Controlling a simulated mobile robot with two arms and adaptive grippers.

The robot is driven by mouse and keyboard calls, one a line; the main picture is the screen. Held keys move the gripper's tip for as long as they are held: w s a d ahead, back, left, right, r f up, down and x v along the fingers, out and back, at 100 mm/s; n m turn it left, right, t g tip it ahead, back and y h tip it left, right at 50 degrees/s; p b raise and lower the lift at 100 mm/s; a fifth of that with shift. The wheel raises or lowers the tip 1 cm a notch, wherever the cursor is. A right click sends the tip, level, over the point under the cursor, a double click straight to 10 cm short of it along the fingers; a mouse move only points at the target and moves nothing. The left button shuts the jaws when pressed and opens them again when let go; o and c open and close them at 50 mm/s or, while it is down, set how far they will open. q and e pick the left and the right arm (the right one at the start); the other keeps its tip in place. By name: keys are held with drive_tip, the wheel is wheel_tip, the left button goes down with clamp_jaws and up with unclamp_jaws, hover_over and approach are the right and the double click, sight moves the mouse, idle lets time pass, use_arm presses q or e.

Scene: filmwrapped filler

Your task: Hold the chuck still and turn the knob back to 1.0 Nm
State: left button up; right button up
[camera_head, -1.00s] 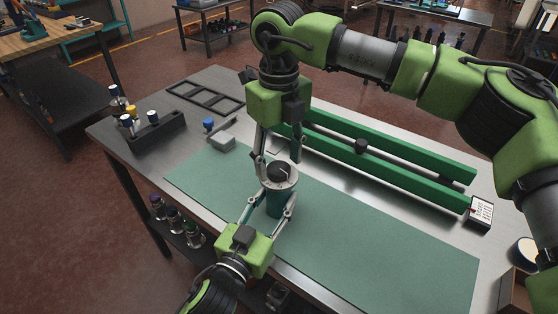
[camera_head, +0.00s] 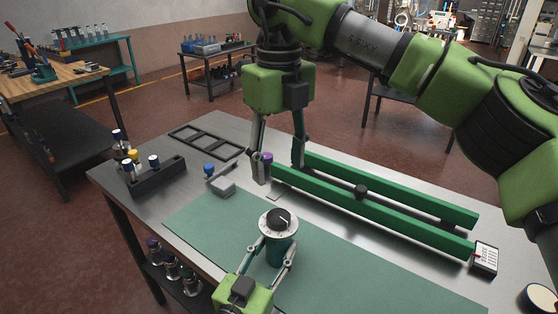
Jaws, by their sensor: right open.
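The chuck (camera_head: 280,249) is a dark teal cylinder with a pale dial ring on top, upright on the green mat. Its black knob (camera_head: 280,216) faces up; the scale figures are too small to read. My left gripper (camera_head: 274,250) comes from the bottom of the head view, its fingers on both sides of the chuck's body, shut on it. My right gripper (camera_head: 279,169) is open and empty above and behind the knob, fingers pointing down, clear of the chuck.
Two green rails (camera_head: 400,218) lie behind the mat (camera_head: 372,268). A purple-capped cylinder (camera_head: 266,158) shows beside my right gripper's left finger. A dark rack with bottles (camera_head: 156,178), a black frame (camera_head: 207,140) and a small blue-topped grey item (camera_head: 222,186) are at left. The mat's right part is clear.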

use_arm(q)
drive_tip(key=o, duration=1.4)
